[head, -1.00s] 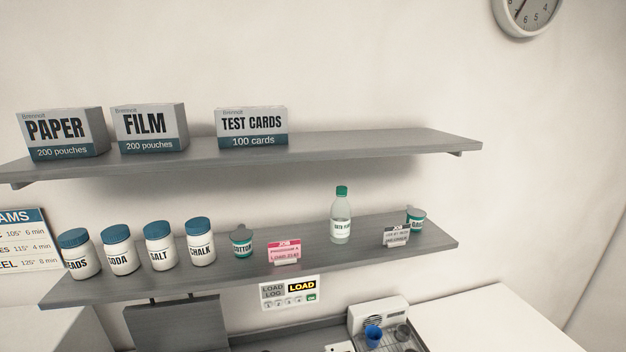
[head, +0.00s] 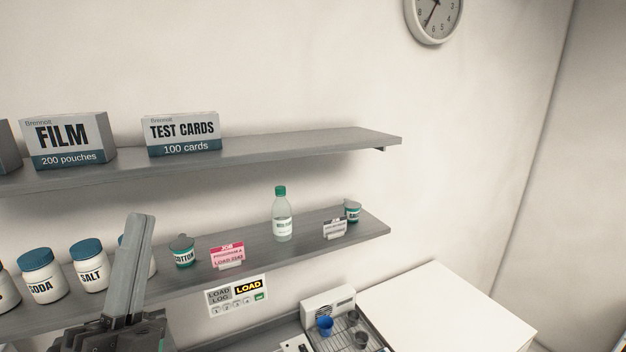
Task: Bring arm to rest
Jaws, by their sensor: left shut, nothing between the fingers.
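My left gripper (head: 136,222) stands at the lower left of the head view, its grey fingers pointing up. The fingers are shut with nothing between them. They appear in front of the lower shelf and hide most of a blue-lidded jar (head: 152,262). I cannot tell whether they touch anything. My right gripper is not in view.
The lower shelf (head: 255,256) holds jars, a cotton tub (head: 183,251), a pink job card (head: 228,255), a clear bottle (head: 282,217) and a small tub (head: 352,211). Boxes stand on the upper shelf (head: 300,146). A blue cup (head: 325,326) sits below. The white counter (head: 440,305) is bare.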

